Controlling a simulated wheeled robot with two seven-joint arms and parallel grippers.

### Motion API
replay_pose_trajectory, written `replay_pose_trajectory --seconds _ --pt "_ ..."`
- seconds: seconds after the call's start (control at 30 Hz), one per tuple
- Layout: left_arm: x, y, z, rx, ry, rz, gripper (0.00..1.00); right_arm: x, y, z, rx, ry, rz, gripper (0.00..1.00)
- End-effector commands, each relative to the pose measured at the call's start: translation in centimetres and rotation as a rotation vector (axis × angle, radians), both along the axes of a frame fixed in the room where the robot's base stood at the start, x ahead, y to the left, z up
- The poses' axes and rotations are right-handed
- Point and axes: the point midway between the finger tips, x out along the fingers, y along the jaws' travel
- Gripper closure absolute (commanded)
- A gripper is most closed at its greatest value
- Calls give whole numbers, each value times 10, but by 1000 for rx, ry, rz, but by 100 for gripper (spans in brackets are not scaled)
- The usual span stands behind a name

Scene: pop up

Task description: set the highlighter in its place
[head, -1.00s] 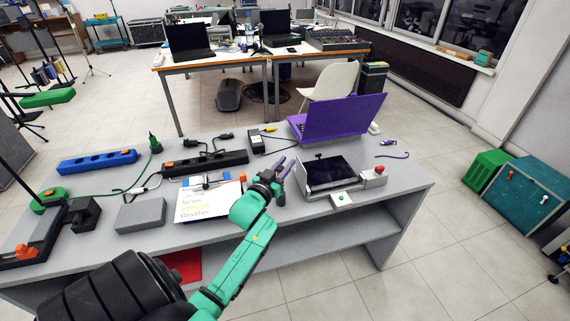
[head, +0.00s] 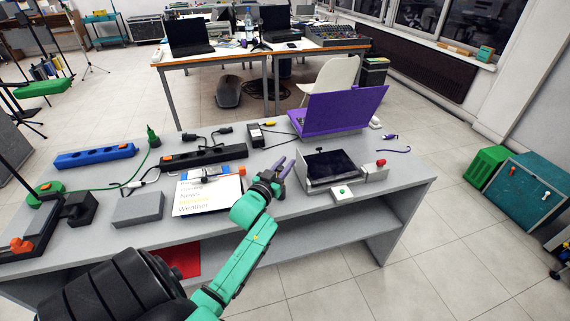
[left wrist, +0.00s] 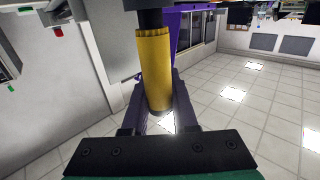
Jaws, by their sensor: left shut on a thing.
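My left gripper (head: 281,172) is over the table between the clipboard and the tablet stand. In the left wrist view its purple fingers (left wrist: 160,100) are shut on the highlighter (left wrist: 155,65), a yellow ribbed cylinder with a dark part at the top edge. I cannot make the highlighter out in the head view. A clipboard (head: 208,196) with a printed sheet, one line marked yellow, lies left of the gripper. My right gripper is not in view.
A tablet (head: 330,165) on a grey stand with buttons is right of the gripper, with a purple laptop (head: 340,112) behind. A black power strip (head: 205,157), a blue strip (head: 95,157) and a grey block (head: 138,208) lie left. The table's front edge is near.

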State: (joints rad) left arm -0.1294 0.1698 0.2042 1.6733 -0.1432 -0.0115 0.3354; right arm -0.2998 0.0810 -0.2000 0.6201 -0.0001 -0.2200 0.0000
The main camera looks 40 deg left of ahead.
Motion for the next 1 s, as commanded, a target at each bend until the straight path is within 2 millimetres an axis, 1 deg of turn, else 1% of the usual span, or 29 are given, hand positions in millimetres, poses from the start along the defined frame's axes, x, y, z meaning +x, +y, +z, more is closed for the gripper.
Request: replay_pose_trajectory --seconds 0.33,0.67,0.7,0.77,0.8,1.0 --pt "0 0 -11 -1 0 0 100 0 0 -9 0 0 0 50" --pt "0 0 -12 -1 0 0 100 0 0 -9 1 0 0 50" --pt "0 0 -12 0 0 0 66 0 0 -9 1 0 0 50" --pt "0 0 -12 0 0 0 43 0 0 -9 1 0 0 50" --pt "0 0 -12 0 0 0 39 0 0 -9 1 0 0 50" --pt "0 0 -12 0 0 0 39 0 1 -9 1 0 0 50"
